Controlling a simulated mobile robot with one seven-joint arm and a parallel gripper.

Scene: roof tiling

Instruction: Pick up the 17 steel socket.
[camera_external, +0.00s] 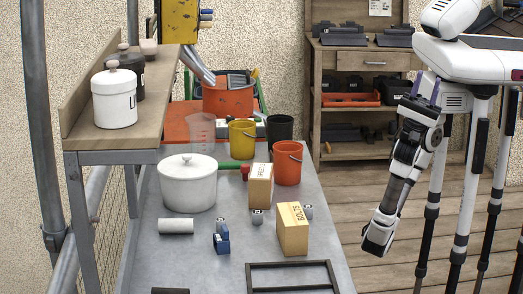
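Small grey metal pieces that look like sockets stand on the grey workbench (190,258). One socket-like piece (257,217) is in front of the upright tan box, another (308,212) is just behind the right side of the "BOLTS" box, and a third (223,227) is at the back of a small blue object (221,243). Their markings are too small to read, so I cannot tell which is the 17. My gripper (376,243) hangs low to the right of the bench, apart from all of them. I cannot see whether its fingers are open.
The tan "BOLTS" box (292,231) and upright box (260,189) crowd the pieces. A dark frame (291,265) lies at the front. A raised shelf (77,123) overhangs the left.

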